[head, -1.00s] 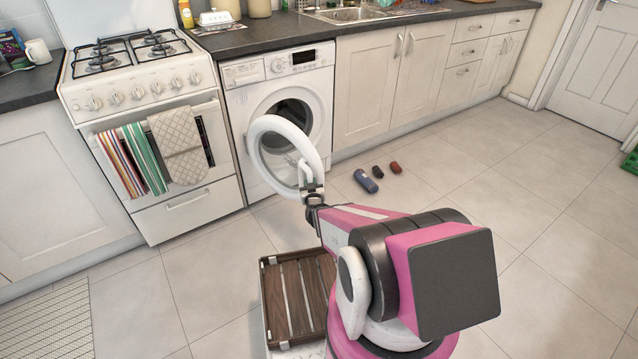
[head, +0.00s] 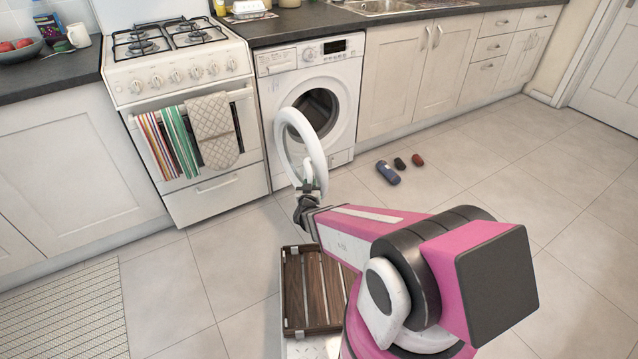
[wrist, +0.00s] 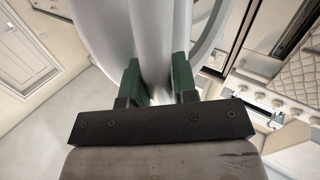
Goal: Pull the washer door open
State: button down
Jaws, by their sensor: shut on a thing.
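The white washer (head: 264,88) stands under the counter, and its dark round drum opening (head: 318,110) shows. Its round white door (head: 281,140) is swung well out from the front, seen nearly edge-on. My gripper (head: 306,190) is at the lower edge of the door. In the wrist view, the two green-padded fingers of my gripper (wrist: 157,80) are shut on the pale door rim or handle (wrist: 143,35) between them. The exact part held is hard to tell.
A white cooker (head: 180,75) with hanging towels stands left of the washer. A slatted wooden crate (head: 292,290) is below my arm.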

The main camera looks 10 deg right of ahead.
jog(key=a+m+g+h, duration=0.4)
jog(key=a+m+h, duration=0.2)
jog(key=a, duration=1.8)
jog(key=shift+s+h, duration=0.25)
jog(key=shift+h, duration=1.05)
jog(key=shift+a, duration=0.1)
jog(key=c, duration=0.9)
grip_release()
jog(key=shift+c, duration=0.2)
jog(key=shift+s, duration=0.15)
jog(key=v, duration=1)
jog(key=shift+s+a, duration=0.15)
jog(key=shift+a, duration=0.1)
